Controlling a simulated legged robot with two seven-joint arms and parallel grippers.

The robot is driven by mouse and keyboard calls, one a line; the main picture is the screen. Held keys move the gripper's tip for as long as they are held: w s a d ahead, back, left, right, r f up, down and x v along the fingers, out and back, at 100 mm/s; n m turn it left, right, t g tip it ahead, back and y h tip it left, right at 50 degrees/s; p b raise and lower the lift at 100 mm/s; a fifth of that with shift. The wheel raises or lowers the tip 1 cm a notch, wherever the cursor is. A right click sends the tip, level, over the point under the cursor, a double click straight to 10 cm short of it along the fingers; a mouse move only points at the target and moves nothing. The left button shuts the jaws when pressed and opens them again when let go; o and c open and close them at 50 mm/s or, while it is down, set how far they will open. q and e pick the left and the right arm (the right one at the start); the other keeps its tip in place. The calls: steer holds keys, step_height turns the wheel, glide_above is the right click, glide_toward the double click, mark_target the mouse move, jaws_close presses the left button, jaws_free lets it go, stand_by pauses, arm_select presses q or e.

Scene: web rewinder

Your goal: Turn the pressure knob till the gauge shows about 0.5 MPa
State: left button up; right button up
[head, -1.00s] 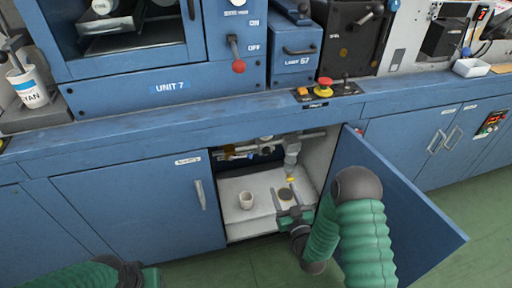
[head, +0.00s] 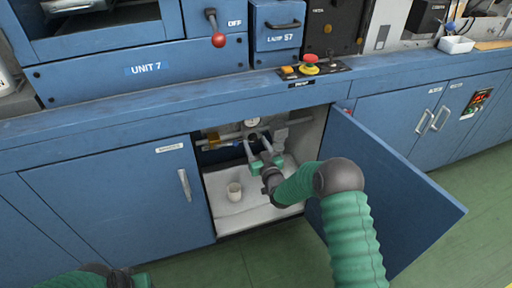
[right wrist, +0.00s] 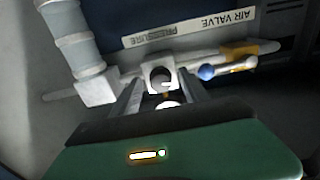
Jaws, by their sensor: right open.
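My right gripper (head: 257,142) is inside the open cabinet under the counter, its two fingers pointing at the pipework at the back. It is open. A small round white gauge (head: 252,122) shows just above the fingertips; its needle is too small to read. In the right wrist view, a pale block with a dark round opening or face (right wrist: 160,78) sits between the tips of the right gripper (right wrist: 160,90). A small pale round part (right wrist: 168,105) shows nearer, between the fingers. I cannot tell which part is the pressure knob, or whether a finger touches it. Only part of my left arm shows.
The open door (head: 385,195) stands right of my right arm. A blue-ended lever (right wrist: 207,72) and a grey cylinder (right wrist: 75,45) flank the fingers. A PRESSURE label (right wrist: 185,32) is behind.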

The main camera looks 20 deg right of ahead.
jaws_close()
stand_by(0.5)
steer(key=m+p, duration=0.1)
steer(key=m, duration=0.2)
steer(key=shift+r+m, duration=0.1)
steer(key=shift+m, duration=0.3)
steer(key=m+p, duration=0.1)
steer(key=m, duration=0.4)
steer(key=shift+p, duration=0.35)
steer(key=m, duration=0.5)
steer(key=shift+p, duration=0.35)
steer(key=shift+m, duration=1.8)
steer(key=shift+s, duration=0.1)
